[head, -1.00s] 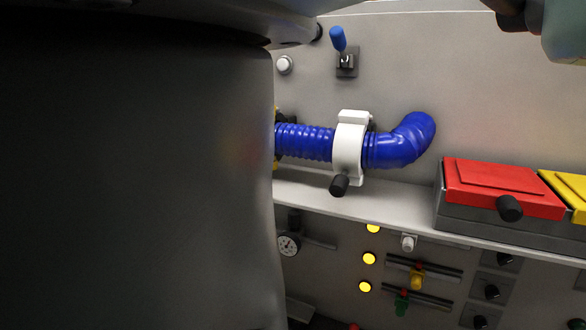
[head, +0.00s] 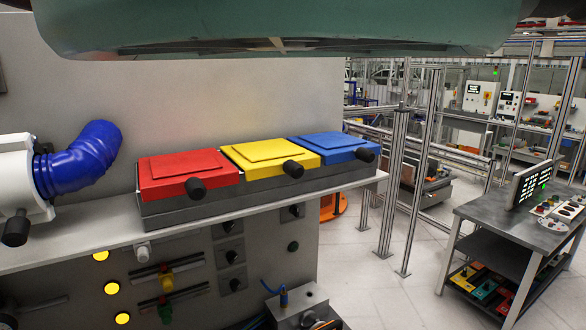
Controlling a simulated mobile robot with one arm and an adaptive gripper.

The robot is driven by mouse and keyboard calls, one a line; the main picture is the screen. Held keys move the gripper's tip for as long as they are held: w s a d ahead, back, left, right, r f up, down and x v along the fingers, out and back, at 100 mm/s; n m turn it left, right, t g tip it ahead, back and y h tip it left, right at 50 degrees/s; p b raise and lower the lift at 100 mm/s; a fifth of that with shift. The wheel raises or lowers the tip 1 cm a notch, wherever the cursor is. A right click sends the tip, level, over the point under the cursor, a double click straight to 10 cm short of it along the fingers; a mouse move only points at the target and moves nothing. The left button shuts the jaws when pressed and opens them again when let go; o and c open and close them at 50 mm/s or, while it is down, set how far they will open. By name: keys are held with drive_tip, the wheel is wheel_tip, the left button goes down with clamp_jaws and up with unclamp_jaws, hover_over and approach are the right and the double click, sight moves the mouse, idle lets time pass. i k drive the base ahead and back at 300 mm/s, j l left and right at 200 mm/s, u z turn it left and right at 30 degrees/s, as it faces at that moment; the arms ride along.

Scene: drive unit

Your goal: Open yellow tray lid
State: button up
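The yellow tray lid (head: 268,157) is the middle one of three lids on a dark grey tray box (head: 250,199). It lies flat and looks closed, with a black knob (head: 293,169) at its front right. The red lid (head: 188,174) is on its left and the blue lid (head: 332,147) on its right, each with a black knob. My gripper is not in view. A large teal part, likely of my own arm, spans the top of the picture above the lids.
The tray box stands on a narrow grey shelf (head: 100,237). A blue corrugated hose (head: 80,163) with a white clamp (head: 18,185) is at the left. Below are yellow lights, sliders and black knobs.

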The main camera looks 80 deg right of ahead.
sight(259, 160)
drive_tip(key=k+j+z, duration=0.1)
drive_tip(key=z, duration=0.35)
drive_tip(key=k+j+z, duration=0.15)
drive_tip(key=z, duration=0.3)
drive_tip(key=k+z, duration=0.15)
drive_tip(key=z, duration=0.3)
drive_tip(key=k+z, duration=0.15)
drive_tip(key=z, duration=0.3)
drive_tip(key=k+z, duration=0.15)
drive_tip(key=z, duration=0.3)
